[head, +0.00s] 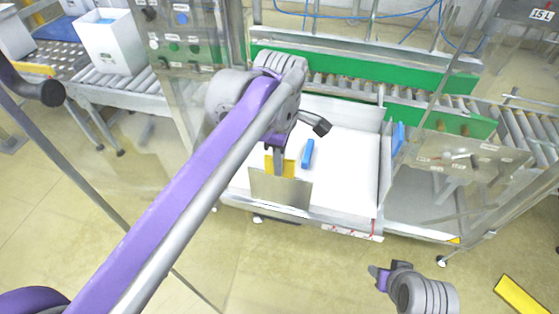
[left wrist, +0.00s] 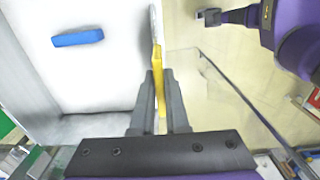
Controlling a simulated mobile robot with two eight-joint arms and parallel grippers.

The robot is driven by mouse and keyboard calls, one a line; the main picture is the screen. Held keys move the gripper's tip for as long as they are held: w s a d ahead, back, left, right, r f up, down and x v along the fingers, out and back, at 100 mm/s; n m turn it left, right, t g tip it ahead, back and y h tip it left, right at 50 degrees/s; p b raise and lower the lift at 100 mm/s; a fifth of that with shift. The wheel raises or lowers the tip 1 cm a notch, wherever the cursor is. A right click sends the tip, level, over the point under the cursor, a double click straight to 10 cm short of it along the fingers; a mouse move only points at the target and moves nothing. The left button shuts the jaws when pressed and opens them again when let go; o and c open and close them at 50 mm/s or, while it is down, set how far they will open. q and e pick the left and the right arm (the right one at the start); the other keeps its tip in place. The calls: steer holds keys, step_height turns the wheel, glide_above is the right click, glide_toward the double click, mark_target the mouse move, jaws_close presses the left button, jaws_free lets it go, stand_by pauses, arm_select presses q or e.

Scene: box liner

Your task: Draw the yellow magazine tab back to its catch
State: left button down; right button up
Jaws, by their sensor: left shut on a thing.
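The yellow magazine tab (head: 289,168) stands at the near edge of the white magazine tray (head: 345,175), just behind an upright metal plate (head: 280,189). My left gripper (head: 279,170) is shut on the tab from above and partly hides it. In the left wrist view, the yellow tab (left wrist: 157,62) runs between the two dark fingers (left wrist: 160,88). I cannot make out the catch. My right gripper (head: 380,277) hangs low over the floor at the lower right, away from the tray. It also shows in the left wrist view (left wrist: 212,17), but its jaw opening is unclear.
A blue bar (head: 308,153) lies on the white surface right of the tab. A green-sided roller conveyor (head: 360,65) runs behind. A clear panel with a control plate (head: 470,155) stands at right. A white box (head: 110,45) sits on rollers at left. Floor in front is open.

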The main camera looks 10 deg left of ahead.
stand_by(0.6)
arm_select(q)
steer(key=s, duration=0.3)
steer(key=shift+s, duration=0.3)
steer(key=c, duration=0.9)
jaws_free()
steer(key=shift+s, duration=0.25)
steer(key=shift+w+r, duration=0.1)
steer(key=shift+w, duration=0.05)
step_height(320, 180, up, 11)
glide_above(274, 178)
steer(key=s+d, duration=0.1)
steer(key=s, duration=0.3)
steer(key=shift+d+f+p, duration=0.1)
steer(key=shift+f+p, duration=0.1)
steer(key=shift+p, duration=0.2)
